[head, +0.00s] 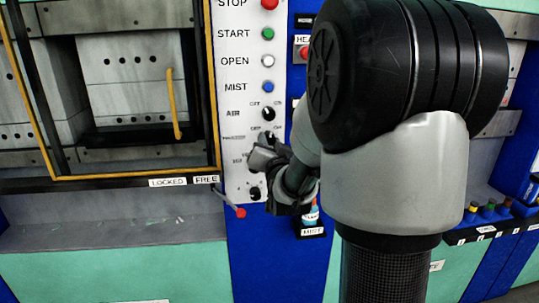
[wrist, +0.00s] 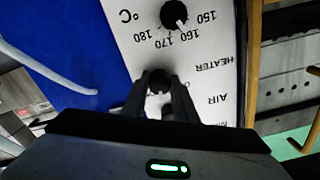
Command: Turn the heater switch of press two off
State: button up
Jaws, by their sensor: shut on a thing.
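The heater switch, a small dark knob, sits on the white control panel (head: 231,90) below the AIR knob (head: 268,113). In the wrist view the heater switch (wrist: 159,78) lies between my fingertips, level with the HEATER label (wrist: 212,66). My gripper (head: 266,148) is at the panel, and its fingers (wrist: 160,95) are shut on the switch from both sides. The fingers hide much of the knob, so its pointer direction cannot be told. No press number is readable.
The temperature dial (wrist: 174,14) is just below the switch on the panel. STOP (head: 269,3), START (head: 267,34), OPEN (head: 267,60) and MIST (head: 267,86) buttons are above. The yellow-framed press door (head: 215,110) is left.

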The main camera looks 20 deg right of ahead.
jog(key=n+b, duration=0.4)
jog(key=b, duration=0.1)
jog(key=shift+f, duration=0.15)
jog(key=n+b, duration=0.3)
jog(key=shift+d+r+n, duration=0.1)
jog(key=shift+r+n, duration=0.1)
jog(key=shift+n, duration=0.1)
jog(key=shift+b, duration=0.35)
jog(key=o, duration=1)
jog(key=shift+o, duration=0.2)
jog(key=shift+f, duration=0.1)
